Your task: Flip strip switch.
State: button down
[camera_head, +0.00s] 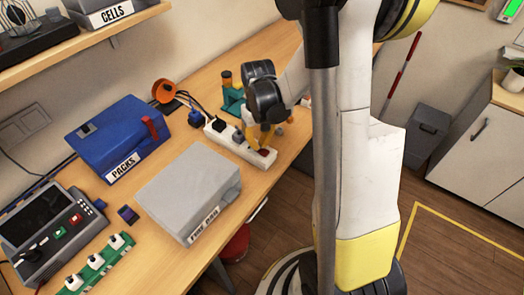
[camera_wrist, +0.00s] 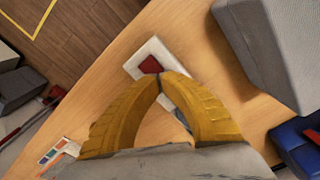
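The white power strip (camera_head: 226,141) lies on the wooden workbench, with dark plugs in its far part. Its red rocker switch (camera_head: 264,152) is at the near right end. In the wrist view, the strip's white end (camera_wrist: 152,46) and the red switch (camera_wrist: 150,65) show just beyond my fingertips. My gripper (camera_head: 262,143) has yellow fingers pointing down over the switch end. In the wrist view, the fingertips (camera_wrist: 160,77) meet with nothing between them, right beside the switch and partly covering it. I cannot tell whether they touch it, or the switch's position.
A grey case (camera_head: 188,186) lies left of the strip, and a blue packs case (camera_head: 115,132) stands behind it. An orange lamp (camera_head: 164,91) and a teal item (camera_head: 232,98) stand near the strip's far end. Bare bench lies around the strip's near end.

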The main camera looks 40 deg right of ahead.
jog(key=shift+f+b, duration=0.5)
jog(key=shift+f, duration=0.1)
jog(key=shift+r, duration=0.15)
jog(key=shift+r+p, duration=2.45)
jog(key=shift+r, duration=0.95)
